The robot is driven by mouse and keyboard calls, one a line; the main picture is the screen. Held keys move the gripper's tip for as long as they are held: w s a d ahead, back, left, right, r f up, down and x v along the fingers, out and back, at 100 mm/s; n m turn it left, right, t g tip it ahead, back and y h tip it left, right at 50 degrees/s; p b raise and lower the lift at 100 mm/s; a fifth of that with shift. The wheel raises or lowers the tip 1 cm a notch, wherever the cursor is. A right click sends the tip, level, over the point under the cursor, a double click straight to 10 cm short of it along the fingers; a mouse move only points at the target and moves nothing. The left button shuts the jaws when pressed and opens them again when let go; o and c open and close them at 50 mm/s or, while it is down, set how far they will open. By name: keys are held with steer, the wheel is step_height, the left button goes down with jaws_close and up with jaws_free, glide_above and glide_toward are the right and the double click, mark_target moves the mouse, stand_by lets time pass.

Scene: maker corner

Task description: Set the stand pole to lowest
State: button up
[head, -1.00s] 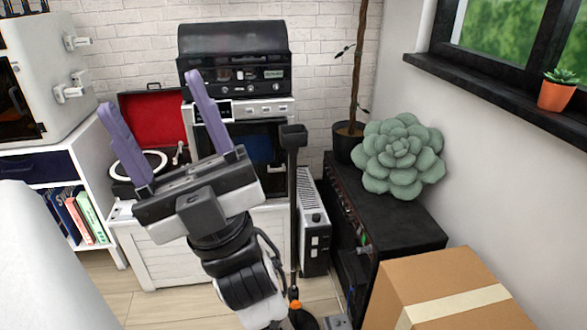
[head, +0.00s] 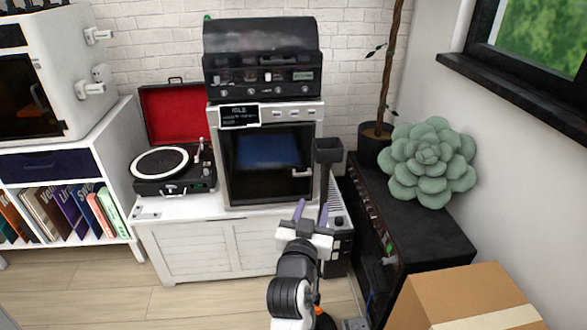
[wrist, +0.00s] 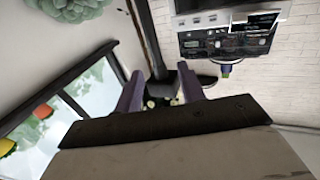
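The stand is a thin dark pole (head: 323,188) with a black block-shaped head (head: 328,150) on top. It stands upright in front of the white cabinet's right end. Its lower part is mostly hidden by my arm. My gripper (head: 313,208) has purple fingers spread apart, with nothing held. It is below the stand head, and the pole shows between or just behind the fingers. In the wrist view the stand head (wrist: 164,86) appears between the two open fingers. I cannot tell whether the fingers reach around the pole.
A white cabinet (head: 205,245) bears a turntable (head: 172,180) and a white machine (head: 265,160). A white heater (head: 338,240) is behind the pole. At right are a black cabinet (head: 425,235) with a succulent (head: 430,160), and a cardboard box (head: 465,295). Floor at left is clear.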

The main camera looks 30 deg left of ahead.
mark_target(324, 186)
steer(key=p+x, duration=0.1)
steer(key=x, duration=0.3)
steer(key=f+p+x, duration=0.1)
steer(key=x, duration=0.4)
steer(key=d+p+x, duration=0.1)
steer(key=x, duration=0.3)
steer(key=shift+w+f, duration=0.3)
steer(key=shift+w, duration=0.25)
jaws_close()
